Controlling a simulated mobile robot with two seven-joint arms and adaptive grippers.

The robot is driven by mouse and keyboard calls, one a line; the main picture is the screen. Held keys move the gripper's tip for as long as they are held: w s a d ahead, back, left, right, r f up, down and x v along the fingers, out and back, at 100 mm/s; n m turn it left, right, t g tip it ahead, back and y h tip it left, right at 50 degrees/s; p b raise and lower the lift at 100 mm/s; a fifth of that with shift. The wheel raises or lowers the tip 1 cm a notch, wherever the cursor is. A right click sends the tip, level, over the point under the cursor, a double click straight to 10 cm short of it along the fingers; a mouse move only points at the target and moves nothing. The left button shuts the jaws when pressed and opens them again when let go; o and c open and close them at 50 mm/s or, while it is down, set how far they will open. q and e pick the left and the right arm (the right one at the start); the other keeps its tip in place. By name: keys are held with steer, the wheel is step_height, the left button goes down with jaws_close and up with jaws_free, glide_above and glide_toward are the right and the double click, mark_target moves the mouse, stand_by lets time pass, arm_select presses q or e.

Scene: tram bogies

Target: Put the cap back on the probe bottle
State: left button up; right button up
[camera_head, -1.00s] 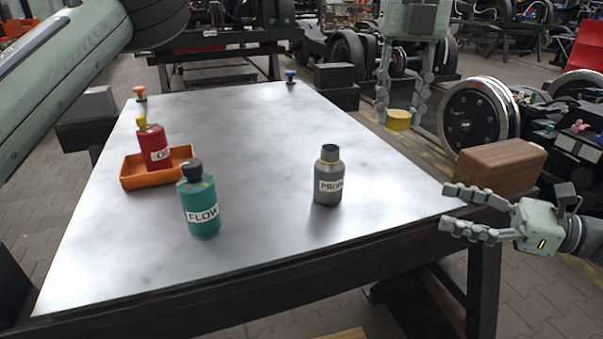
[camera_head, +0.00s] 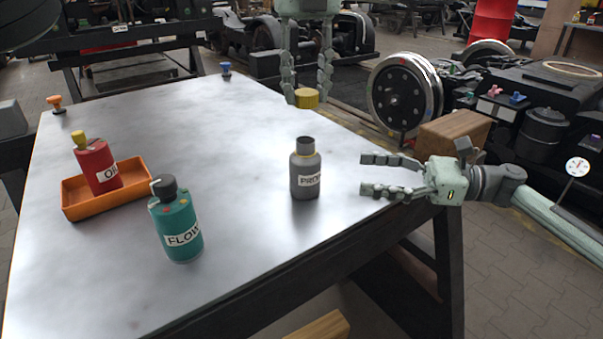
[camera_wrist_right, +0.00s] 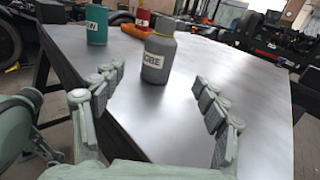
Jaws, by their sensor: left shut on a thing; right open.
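The grey probe bottle (camera_head: 305,177) stands upright on the metal table, its dark neck open and uncapped. It also shows in the right wrist view (camera_wrist_right: 158,58), just beyond the fingertips and between them. My left gripper (camera_head: 307,88) is shut on a yellow cap (camera_head: 307,99) and holds it up behind the bottle in the head view, apart from the neck. My right gripper (camera_head: 364,173) is open and empty to the right of the bottle, its fingers pointing at it without touching.
A green FLOW bottle (camera_head: 178,225) stands at the front left. A red oil bottle (camera_head: 97,168) leans in an orange tray (camera_head: 125,204). The metal table (camera_head: 220,130) is clear around the probe bottle.

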mark_target(305, 167)
steer(key=a, duration=0.4)
steer(key=w+a, duration=0.1)
steer(key=a, duration=0.3)
steer(key=w+a, duration=0.1)
steer(key=a, duration=0.3)
steer(key=shift+s, duration=0.1)
steer(key=shift+d, duration=0.1)
jaws_close()
arm_select(q)
steer(key=shift+f, duration=2.5)
